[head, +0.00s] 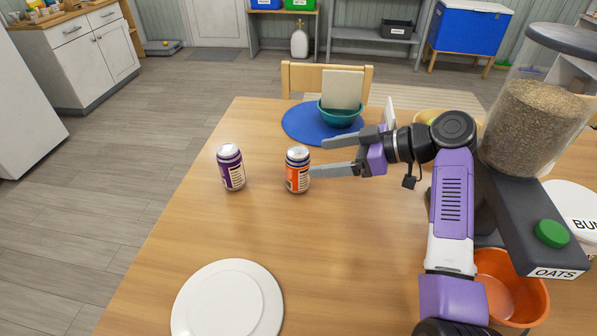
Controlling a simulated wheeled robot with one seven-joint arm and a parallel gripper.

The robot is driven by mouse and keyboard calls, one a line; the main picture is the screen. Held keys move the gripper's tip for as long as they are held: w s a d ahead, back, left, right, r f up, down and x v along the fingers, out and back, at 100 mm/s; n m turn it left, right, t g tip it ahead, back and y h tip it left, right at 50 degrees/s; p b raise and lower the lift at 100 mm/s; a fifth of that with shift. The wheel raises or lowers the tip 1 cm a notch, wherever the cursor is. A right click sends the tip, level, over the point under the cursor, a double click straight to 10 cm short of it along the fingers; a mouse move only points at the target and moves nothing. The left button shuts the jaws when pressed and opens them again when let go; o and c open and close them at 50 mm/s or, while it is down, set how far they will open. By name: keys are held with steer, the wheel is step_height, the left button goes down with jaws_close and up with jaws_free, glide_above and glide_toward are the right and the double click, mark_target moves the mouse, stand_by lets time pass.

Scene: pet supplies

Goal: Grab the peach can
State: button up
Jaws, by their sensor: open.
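An orange can (297,171) with a silver top and a pale label stands upright on the wooden table; it is the peach-coloured one, though its print is too small to read. A purple can (231,168) stands upright to its left, a short gap away. My gripper (317,158) reaches in from the right with its grey fingers open and pointing left. The fingertips are just right of the orange can, and the nearer one appears close to its side. I cannot tell whether they touch. Nothing is between the fingers.
A white plate (228,304) lies at the table's front. A teal bowl (340,116) sits on a blue mat (289,124) behind my gripper. An oats dispenser (535,115) and an orange bowl (526,296) stand at the right. The table (215,222) is clear around the cans.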

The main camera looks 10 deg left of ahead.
mark_target(298, 161)
steer(key=shift+p+x, duration=0.85)
steer(key=shift+x, duration=3.05)
jaws_close()
